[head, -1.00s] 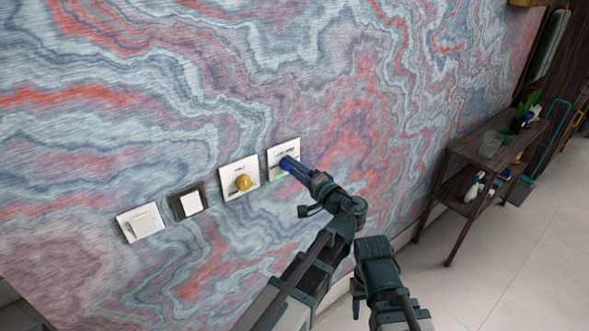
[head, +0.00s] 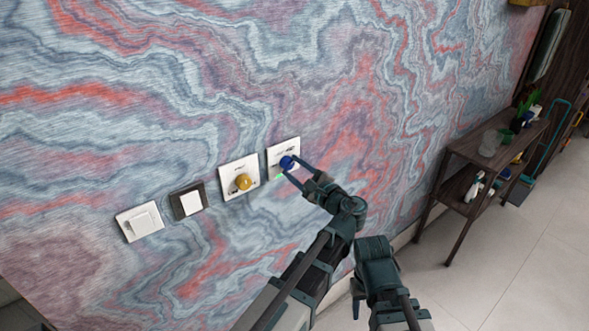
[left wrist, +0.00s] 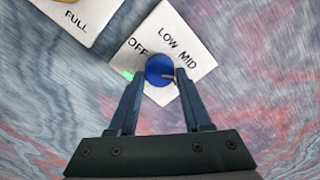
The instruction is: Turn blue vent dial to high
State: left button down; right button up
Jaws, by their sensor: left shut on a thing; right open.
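The blue dial (head: 287,163) sits on the rightmost white wall plate (head: 274,155). In the left wrist view, the dial (left wrist: 159,69) lies between the fingertips of my left gripper (left wrist: 160,74), which is shut on it. A short mark on the dial points right, toward the right finger, slightly below the word MID. OFF, LOW and MID are readable on the plate (left wrist: 150,40); the area behind the right finger is hidden. A small green light shows left of the dial. My right gripper (head: 357,298) hangs low, away from the wall, and is open, though only partly visible.
A plate with a yellow knob (head: 243,182) is just left of the blue dial. Further left are a black-framed switch (head: 190,202) and a white switch (head: 140,222). A dark shelf (head: 480,155) stands at the right. The wall right of the dial is bare.

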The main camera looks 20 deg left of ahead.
pick_arm(q)
jog(key=m, duration=0.4)
jog(key=shift+f+m, duration=0.15)
jog(key=shift+m, duration=0.15)
jog(key=shift+s+m, duration=0.1)
jog(key=shift+m, duration=1.7)
jog(key=shift+c, duration=1.7)
grip_release()
jog(key=shift+s, duration=0.1)
